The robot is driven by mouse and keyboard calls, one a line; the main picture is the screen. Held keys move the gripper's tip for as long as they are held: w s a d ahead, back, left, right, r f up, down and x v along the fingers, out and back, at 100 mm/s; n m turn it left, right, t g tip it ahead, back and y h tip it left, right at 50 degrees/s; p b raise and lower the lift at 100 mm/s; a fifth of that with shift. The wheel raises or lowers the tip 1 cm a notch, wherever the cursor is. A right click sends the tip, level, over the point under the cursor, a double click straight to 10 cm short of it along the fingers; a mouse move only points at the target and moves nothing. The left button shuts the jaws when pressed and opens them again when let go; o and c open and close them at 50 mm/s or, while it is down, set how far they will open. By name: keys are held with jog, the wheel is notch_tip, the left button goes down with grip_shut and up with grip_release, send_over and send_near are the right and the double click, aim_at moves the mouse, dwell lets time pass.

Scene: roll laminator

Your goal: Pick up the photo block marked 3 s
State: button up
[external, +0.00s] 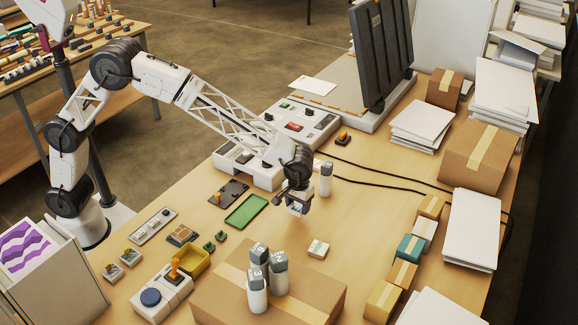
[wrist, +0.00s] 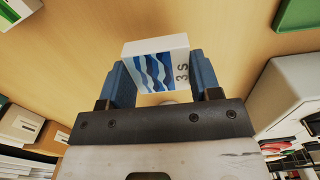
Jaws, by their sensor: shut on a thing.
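The photo block marked 3 S (wrist: 160,68) is white with blue wavy stripes. In the wrist view it sits between the two blue fingers of my gripper (wrist: 157,74), which are shut on its sides. In the external view my gripper (external: 298,207) is above the table, right of the green tray, and the block is small and mostly hidden there. The block appears held above the wooden tabletop.
Several grey-capped bottles (external: 257,290) stand on a cardboard box (external: 325,290) in front. A green tray (external: 246,210) lies to the left. One bottle (external: 326,179) stands close behind.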

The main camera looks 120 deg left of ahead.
jog(key=s+d, duration=0.1)
jog(key=s, duration=0.2)
jog(key=s+d, duration=0.1)
jog(key=s, duration=0.1)
jog(key=s+d+r, duration=0.1)
jog(key=s+d, duration=0.1)
jog(key=s, duration=0.1)
jog(key=shift+s+d, duration=0.1)
jog(key=shift+s, duration=0.25)
dwell(0.6)
